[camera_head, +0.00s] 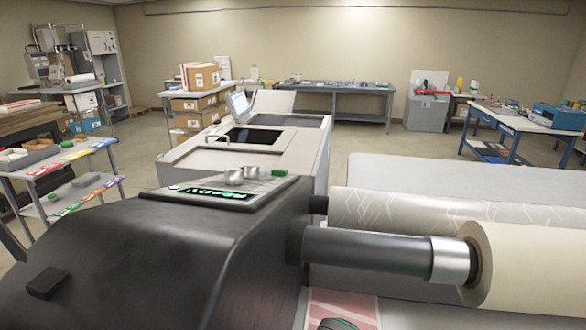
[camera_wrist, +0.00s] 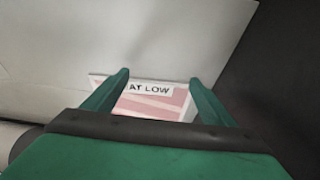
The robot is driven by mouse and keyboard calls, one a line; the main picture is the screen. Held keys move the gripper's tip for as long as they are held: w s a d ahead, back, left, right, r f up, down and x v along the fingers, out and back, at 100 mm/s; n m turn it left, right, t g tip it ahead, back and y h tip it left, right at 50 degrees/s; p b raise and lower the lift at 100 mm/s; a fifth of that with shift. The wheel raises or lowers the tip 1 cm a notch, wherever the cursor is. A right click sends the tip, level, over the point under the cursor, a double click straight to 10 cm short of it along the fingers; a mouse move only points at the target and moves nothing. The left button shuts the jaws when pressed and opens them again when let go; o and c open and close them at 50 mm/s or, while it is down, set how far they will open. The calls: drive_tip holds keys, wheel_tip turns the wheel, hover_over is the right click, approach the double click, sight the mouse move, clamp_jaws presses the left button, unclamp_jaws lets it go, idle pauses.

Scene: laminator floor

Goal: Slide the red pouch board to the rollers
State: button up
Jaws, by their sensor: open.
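The red pouch board (camera_wrist: 155,104) lies flat on a pale surface in the wrist view, a pink-red sheet with a white label reading "AT LOW". My gripper (camera_wrist: 158,80) is open, its two green fingers on either side of the board's visible part, with nothing seen between them but the board beyond. I cannot tell whether the fingers touch it. In the head view the pink board (camera_head: 342,304) shows at the bottom, below the rollers, partly cut off. A light patterned roller (camera_head: 440,212) and a dark roller shaft with a silver collar (camera_head: 370,250) run above it.
A black machine housing (camera_head: 150,250) fills the lower left, with a control panel (camera_head: 225,190) on top. A cream paper roll (camera_head: 530,275) sits at the right. A dark wall (camera_wrist: 275,90) stands right of my gripper. A shelf with coloured cards (camera_head: 65,165) stands at left.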

drive_tip(key=shift+v, duration=2.65)
drive_tip(key=shift+f, duration=0.15)
